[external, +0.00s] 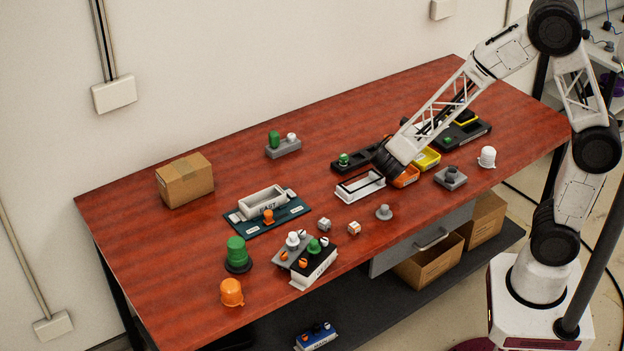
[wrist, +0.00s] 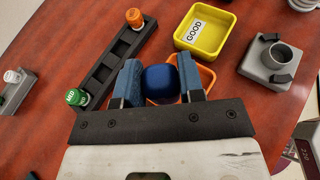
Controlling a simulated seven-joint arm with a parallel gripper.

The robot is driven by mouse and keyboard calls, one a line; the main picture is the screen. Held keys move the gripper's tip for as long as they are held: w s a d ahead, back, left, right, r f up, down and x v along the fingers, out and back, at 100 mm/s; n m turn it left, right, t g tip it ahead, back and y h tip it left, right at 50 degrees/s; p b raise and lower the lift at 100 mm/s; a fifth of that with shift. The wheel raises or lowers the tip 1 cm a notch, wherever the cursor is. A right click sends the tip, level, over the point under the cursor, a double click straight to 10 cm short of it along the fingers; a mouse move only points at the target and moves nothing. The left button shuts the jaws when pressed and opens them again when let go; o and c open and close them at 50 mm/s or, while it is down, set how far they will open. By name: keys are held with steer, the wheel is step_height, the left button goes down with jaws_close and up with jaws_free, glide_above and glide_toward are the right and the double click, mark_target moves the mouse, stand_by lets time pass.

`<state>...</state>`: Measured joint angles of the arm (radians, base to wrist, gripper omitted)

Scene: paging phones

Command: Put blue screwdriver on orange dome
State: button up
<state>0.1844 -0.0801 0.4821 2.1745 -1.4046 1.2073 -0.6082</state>
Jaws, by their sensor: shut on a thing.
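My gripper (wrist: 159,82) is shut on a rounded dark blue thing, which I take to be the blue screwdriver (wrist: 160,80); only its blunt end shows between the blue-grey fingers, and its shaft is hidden. In the external view, the end of my arm (external: 388,162) is low over the table, beside the orange bin, and hides the held thing. The orange dome (external: 232,292) stands upright at the table's front left edge, well away from my gripper. It is not in the wrist view.
An orange bin (wrist: 207,76) is just beyond my fingers, with a yellow bin (wrist: 205,28) behind it. A black rack (wrist: 117,62) holds a green and an orange piece. A green dome (external: 237,252) stands behind the orange dome. Several small parts lie between.

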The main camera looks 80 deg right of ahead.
steer(key=w+a+r+n+t, duration=0.1)
steer(key=w+a+n+t, duration=0.2)
steer(key=w+a, duration=0.7)
steer(key=w+a+r+n+t, duration=0.25)
steer(key=w+a, duration=0.55)
steer(key=a, duration=0.4)
steer(key=w+a+r+n+t+y, duration=0.1)
steer(key=w+a+n+t+y, duration=0.1)
steer(key=a, duration=1.3)
steer(key=w+a+r+n+t+y, duration=0.1)
steer(key=w+a+n+t, duration=0.2)
steer(key=a, duration=1.1)
steer(key=shift+w+a+t+y, duration=0.35)
steer(key=shift+w+a+y, duration=0.05)
steer(key=w+a, duration=0.2)
steer(key=w, duration=0.5)
steer(key=w+a+f, duration=0.1)
steer(key=w+a, duration=0.2)
steer(key=w, duration=0.5)
steer(key=shift+f, duration=0.3)
steer(key=shift+w, duration=0.1)
steer(key=shift+f, duration=0.15)
